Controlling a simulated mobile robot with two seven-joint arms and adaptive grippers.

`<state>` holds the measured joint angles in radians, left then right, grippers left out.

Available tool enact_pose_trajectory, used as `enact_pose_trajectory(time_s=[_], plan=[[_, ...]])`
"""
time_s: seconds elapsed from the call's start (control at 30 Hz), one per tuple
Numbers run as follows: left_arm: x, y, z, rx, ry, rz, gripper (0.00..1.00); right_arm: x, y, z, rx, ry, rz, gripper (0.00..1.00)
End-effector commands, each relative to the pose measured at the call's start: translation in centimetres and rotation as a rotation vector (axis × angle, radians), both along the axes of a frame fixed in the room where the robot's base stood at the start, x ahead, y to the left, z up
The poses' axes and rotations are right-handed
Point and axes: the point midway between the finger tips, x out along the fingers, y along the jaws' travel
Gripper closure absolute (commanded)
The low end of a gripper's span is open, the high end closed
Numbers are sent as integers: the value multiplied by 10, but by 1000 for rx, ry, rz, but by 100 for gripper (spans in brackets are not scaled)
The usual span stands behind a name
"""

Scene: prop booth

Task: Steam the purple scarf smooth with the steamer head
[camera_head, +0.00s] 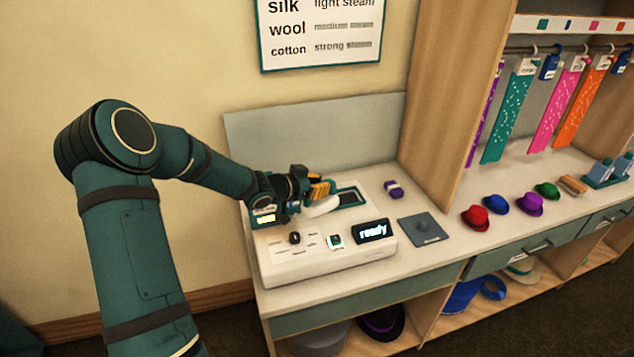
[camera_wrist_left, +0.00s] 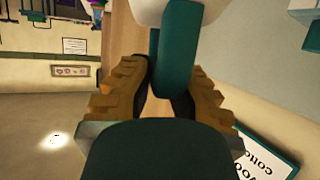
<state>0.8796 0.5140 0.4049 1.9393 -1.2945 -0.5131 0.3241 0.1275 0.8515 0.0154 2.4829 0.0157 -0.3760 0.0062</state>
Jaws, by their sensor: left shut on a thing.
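The steamer head (camera_head: 322,208) is white with a teal handle (camera_wrist_left: 172,60); it is just above the white steamer base (camera_head: 325,262). My left gripper (camera_head: 318,190) is shut on the handle; its tan fingers (camera_wrist_left: 168,85) grip both sides in the left wrist view. The base has a lit display (camera_head: 374,231) reading "ready", a black knob (camera_head: 295,238) and a green-lit switch (camera_head: 335,241). The purple scarf (camera_head: 483,118) hangs at the left end of the rail, partly hidden by the wooden side panel. My right gripper is not in view.
Teal (camera_head: 508,115), pink (camera_head: 555,110) and orange (camera_head: 583,105) scarves hang beside it. Below stand several small hats, including a red one (camera_head: 476,217). A wooden panel (camera_head: 450,100) divides steamer and rail. A grey pad (camera_head: 423,230) and small purple object (camera_head: 393,189) lie on the counter.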

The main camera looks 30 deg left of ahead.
Motion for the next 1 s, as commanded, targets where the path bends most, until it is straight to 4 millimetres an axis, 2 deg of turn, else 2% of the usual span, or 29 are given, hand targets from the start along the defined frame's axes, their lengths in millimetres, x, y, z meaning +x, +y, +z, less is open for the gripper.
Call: enact_pose_trajectory(time_s=[0.03,0.23,0.4,0.6,0.87,1.0], plan=[[-8,-12,-8,-6,5,-34,100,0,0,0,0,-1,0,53],[-41,-59,-39,-7,6,-180,100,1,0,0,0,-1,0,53],[-77,-109,-73,-8,7,-342,100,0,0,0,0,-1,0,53],[-110,-155,-103,-5,5,-488,100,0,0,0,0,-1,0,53],[-139,-194,-129,-3,3,-615,100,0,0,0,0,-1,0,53],[-138,-192,-129,-4,4,-610,100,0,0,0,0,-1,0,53]])
